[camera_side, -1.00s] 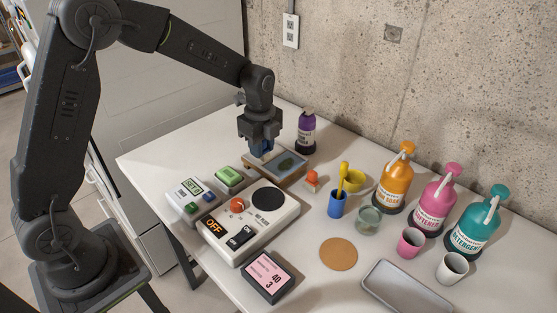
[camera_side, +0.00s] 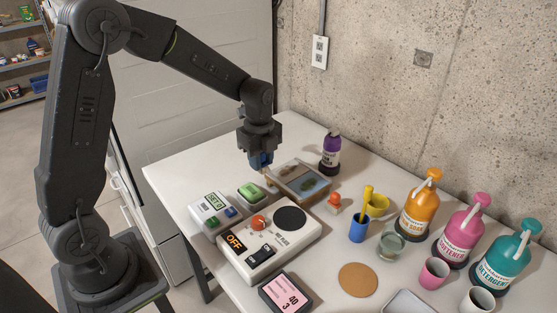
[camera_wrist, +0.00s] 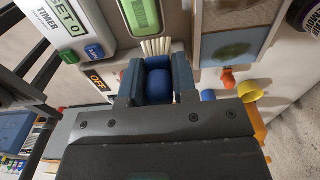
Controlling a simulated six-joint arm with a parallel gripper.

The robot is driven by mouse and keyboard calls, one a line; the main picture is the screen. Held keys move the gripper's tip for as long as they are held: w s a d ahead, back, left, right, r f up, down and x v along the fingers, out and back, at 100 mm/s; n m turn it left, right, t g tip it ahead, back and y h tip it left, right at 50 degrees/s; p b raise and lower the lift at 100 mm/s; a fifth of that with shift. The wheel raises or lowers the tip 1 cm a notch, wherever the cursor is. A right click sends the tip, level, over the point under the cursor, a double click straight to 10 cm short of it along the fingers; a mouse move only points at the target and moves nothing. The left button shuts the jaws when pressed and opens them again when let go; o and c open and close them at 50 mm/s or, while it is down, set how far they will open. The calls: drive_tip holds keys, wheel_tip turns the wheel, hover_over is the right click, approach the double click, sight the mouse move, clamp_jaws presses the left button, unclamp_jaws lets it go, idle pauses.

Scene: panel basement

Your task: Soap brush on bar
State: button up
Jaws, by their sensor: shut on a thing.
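My gripper (camera_side: 261,165) is shut on a brush (camera_wrist: 159,84) with a rounded blue body, held between the blue jaws in the wrist view. Its cream bristles (camera_wrist: 157,46) show just beyond the jaws, toward the green soap bar (camera_wrist: 139,18). In the side view the soap bar (camera_side: 249,190) lies in a small grey dish (camera_side: 244,200), in front and slightly left of my gripper. The brush is mostly hidden by the jaws there. I see no clear contact between bristles and soap; the exact gap cannot be told.
A shallow wood-edged tray (camera_side: 322,198) stands right of my gripper, with a purple bottle (camera_side: 330,153) behind. A timer (camera_side: 210,208) and hot plate (camera_side: 270,240) stand in front. A blue cup (camera_side: 359,230), yellow cup (camera_side: 378,205) and pump bottles (camera_side: 419,203) stand to the right.

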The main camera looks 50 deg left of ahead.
sight(251, 190)
drive_tip(key=shift+s+a+f, duration=0.2)
drive_tip(key=shift+s+a, duration=0.25)
drive_tip(key=shift+s, duration=0.15)
drive_tip(key=shift+s+a+f, duration=0.15)
drive_tip(key=shift+s+a, duration=0.3)
drive_tip(key=shift+s, duration=0.15)
drive_tip(key=shift+f, duration=2.7)
drive_tip(key=shift+f, duration=0.6)
drive_tip(key=shift+r, duration=0.1)
wheel_tip(251, 190, up, 7)
drive_tip(key=shift+w+d, duration=0.1)
